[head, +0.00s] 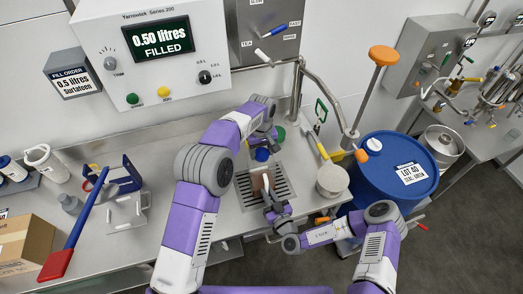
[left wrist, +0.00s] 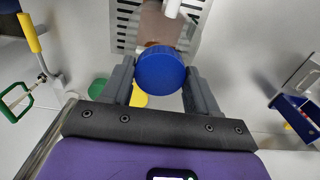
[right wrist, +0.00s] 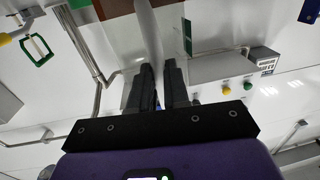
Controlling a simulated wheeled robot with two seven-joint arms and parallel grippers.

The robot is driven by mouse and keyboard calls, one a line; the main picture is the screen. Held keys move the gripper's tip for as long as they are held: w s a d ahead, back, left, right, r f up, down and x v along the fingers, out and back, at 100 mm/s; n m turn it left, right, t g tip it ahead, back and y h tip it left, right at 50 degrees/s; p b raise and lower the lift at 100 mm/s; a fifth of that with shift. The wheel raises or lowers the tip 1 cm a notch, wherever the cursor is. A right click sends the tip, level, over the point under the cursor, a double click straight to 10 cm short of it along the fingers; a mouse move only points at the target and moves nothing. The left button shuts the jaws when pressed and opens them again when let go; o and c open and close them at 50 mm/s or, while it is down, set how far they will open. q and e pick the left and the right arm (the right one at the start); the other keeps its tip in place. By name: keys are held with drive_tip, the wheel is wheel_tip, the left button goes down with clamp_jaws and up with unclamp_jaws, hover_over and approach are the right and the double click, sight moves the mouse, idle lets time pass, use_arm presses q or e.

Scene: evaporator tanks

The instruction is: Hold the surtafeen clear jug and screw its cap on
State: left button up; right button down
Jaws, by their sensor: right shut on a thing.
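The clear jug (head: 258,183), with brown liquid in it, stands at the drain grate on the counter; it also shows in the left wrist view (left wrist: 158,28). The round blue cap (left wrist: 160,69) is at the jug's mouth; whether it is seated on the threads I cannot tell. My left gripper (left wrist: 160,75) has a finger against each side of the cap, from above; the head view shows the cap (head: 261,155) too. My right gripper (head: 268,196) is shut on the jug's pale handle (right wrist: 148,35), from the front side. The fingers hide part of the handle.
The metal drain grate (head: 278,193) lies around the jug. A white tub (head: 332,180) and a blue drum (head: 390,175) stand to the right. The filler's display (head: 160,40) reads 0.50 litres filled.

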use_arm(q)
drive_tip(key=c, duration=0.5)
drive_tip(key=m, duration=0.8)
drive_tip(key=o, duration=1.3)
drive_tip(key=shift+c, duration=0.2)
wheel_tip(320, 180, up, 12)
use_arm(e)
drive_tip(key=c, duration=1)
unclamp_jaws()
